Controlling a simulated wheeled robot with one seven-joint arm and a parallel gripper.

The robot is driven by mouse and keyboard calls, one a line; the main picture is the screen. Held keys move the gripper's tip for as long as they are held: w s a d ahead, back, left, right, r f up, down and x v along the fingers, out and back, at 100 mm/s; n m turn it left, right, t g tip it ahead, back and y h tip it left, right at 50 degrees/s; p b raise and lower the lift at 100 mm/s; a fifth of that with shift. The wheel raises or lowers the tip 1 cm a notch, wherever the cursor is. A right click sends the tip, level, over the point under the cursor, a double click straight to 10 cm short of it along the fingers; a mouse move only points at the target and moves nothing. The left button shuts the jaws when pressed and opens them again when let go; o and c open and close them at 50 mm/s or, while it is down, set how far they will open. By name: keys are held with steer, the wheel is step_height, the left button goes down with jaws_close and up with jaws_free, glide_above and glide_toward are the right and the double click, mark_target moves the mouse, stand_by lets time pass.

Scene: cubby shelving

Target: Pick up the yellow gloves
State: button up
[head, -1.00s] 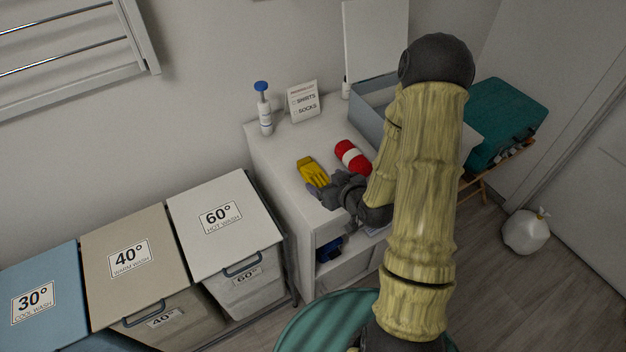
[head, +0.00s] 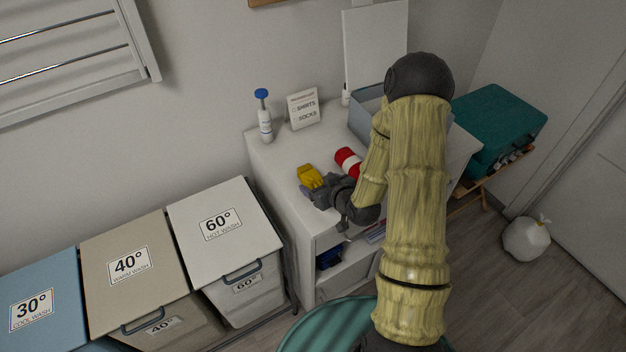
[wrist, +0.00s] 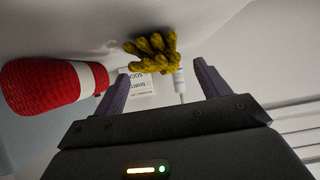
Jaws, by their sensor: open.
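The yellow gloves (head: 311,176) lie on the white cabinet top, near its front left part. My gripper (head: 312,190) is low over the cabinet top, just on the near side of the gloves, and covers part of them in the head view. In the wrist view the gloves (wrist: 152,50) show beyond and between the two open fingers (wrist: 160,85). The fingers are apart with nothing held between them. I cannot tell from these views whether a fingertip touches the gloves.
A red roll with a white band (head: 348,162) lies right beside the gloves; it also shows in the wrist view (wrist: 45,86). A blue-topped bottle (head: 265,118) and a small sign (head: 303,108) stand behind. A grey-blue bin (head: 366,112) is at the back right.

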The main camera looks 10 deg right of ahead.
mark_target(316, 181)
steer(key=shift+x, duration=1.5)
steer(key=c, duration=1.1)
steer(key=shift+r, duration=0.1)
step_height(316, 181, up, 10)
steer(key=shift+f, duration=0.1)
